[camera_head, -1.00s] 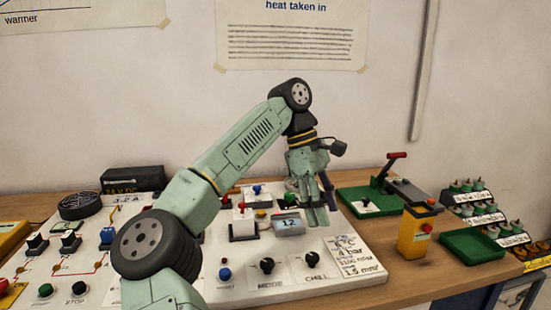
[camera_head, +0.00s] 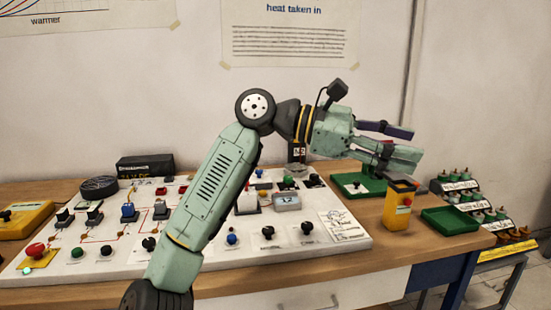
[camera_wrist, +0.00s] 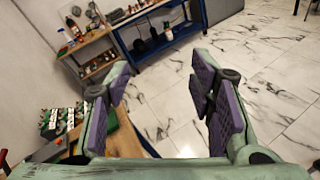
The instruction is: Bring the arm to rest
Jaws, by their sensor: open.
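My arm is raised over the white control panel (camera_head: 290,236), bent at the elbow. My gripper (camera_head: 415,145) points to the right, above the bench, with its jaws apart and nothing between them. In the wrist view, the purple-padded fingers of my gripper (camera_wrist: 160,100) stand wide apart, with the marble floor showing between them. The gripper is clear of the panel and appears above and behind the yellow box (camera_head: 398,207). The arm hides part of the panel's middle.
A green tray (camera_head: 450,220) sits at the bench's right end, near a rack of green-topped parts (camera_head: 462,190). A green-based device (camera_head: 355,185) stands partly behind the gripper. A black box (camera_head: 145,166) is at the back left. In the wrist view, a blue-framed shelf (camera_wrist: 160,30) stands beyond open floor.

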